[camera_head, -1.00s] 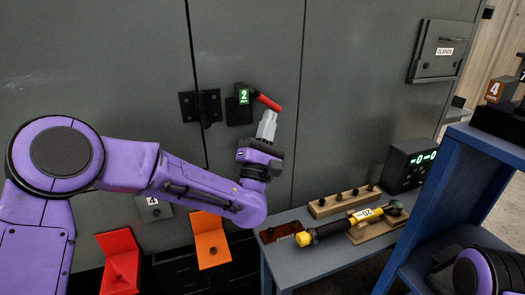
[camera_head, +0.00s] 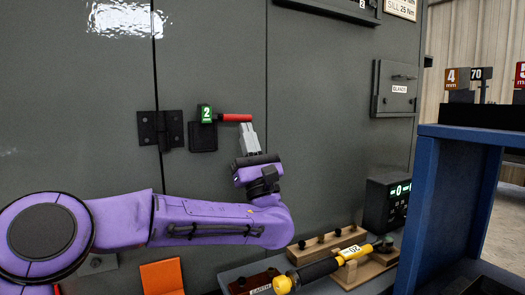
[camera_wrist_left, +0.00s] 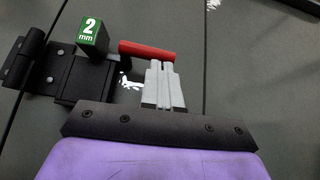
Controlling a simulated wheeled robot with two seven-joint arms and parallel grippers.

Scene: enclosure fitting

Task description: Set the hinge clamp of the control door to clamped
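The hinge clamp has a black base (camera_head: 203,138), a green block marked 2 mm (camera_head: 206,114) and a red handle (camera_head: 234,117). It sits on the grey door right of a black hinge (camera_head: 150,130). The handle points right, about level in the head view. My left gripper (camera_head: 246,127) is shut, with its fingertips right under the handle's outer end. In the left wrist view the fingertips (camera_wrist_left: 160,66) lie together at the lower edge of the red handle (camera_wrist_left: 147,50), not around it. I cannot tell if they touch. My right gripper is out of view.
A bench below right holds a yellow-black tool (camera_head: 320,268) on a wooden cradle (camera_head: 368,268) and a black display box (camera_head: 386,202). A blue frame (camera_head: 418,215) stands at the right. An orange holder (camera_head: 162,277) hangs low on the cabinet. The door face around the clamp is clear.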

